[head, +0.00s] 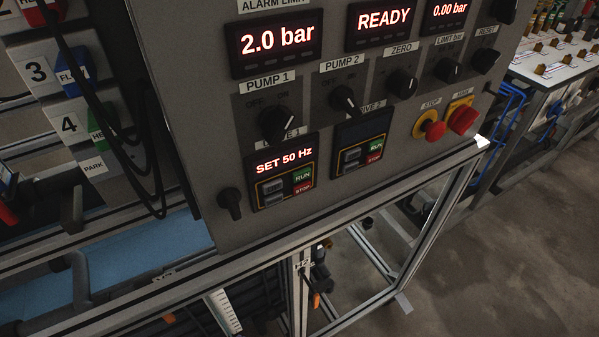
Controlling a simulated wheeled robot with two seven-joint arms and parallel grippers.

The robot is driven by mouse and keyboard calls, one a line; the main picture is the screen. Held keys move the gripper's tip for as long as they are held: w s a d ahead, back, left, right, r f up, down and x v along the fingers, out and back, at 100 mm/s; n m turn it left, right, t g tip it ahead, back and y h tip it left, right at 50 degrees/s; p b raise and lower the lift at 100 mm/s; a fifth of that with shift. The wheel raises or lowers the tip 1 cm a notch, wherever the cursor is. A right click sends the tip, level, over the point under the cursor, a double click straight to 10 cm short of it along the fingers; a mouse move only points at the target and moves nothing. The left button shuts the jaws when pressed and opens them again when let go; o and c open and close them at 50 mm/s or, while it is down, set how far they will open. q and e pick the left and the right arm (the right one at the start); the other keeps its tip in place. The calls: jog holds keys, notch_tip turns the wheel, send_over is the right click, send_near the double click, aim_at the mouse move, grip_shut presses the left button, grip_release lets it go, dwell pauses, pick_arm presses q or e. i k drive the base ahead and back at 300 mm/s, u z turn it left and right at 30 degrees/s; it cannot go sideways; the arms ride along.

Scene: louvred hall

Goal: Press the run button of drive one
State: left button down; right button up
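The drive one unit (283,172) sits low on the grey control panel, with a red display reading SET 50 Hz. Its label above is partly hidden by the pump 1 knob (277,124). Its green RUN button (302,175) is at the unit's right, directly above the red STOP button (303,188). Neither of my grippers shows in the head view.
Red stop (432,129) and main (462,120) controls stand right of the drives. A black knob (230,203) projects left of drive one. Black cables (135,140) hang at the panel's left. A metal frame rail (350,220) runs below the panel. Floor is clear at lower right.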

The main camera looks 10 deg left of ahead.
aim_at(304, 173)
jog(key=u, duration=2.5)
jog(key=k, duration=1.2)
jog(key=z, duration=1.8)
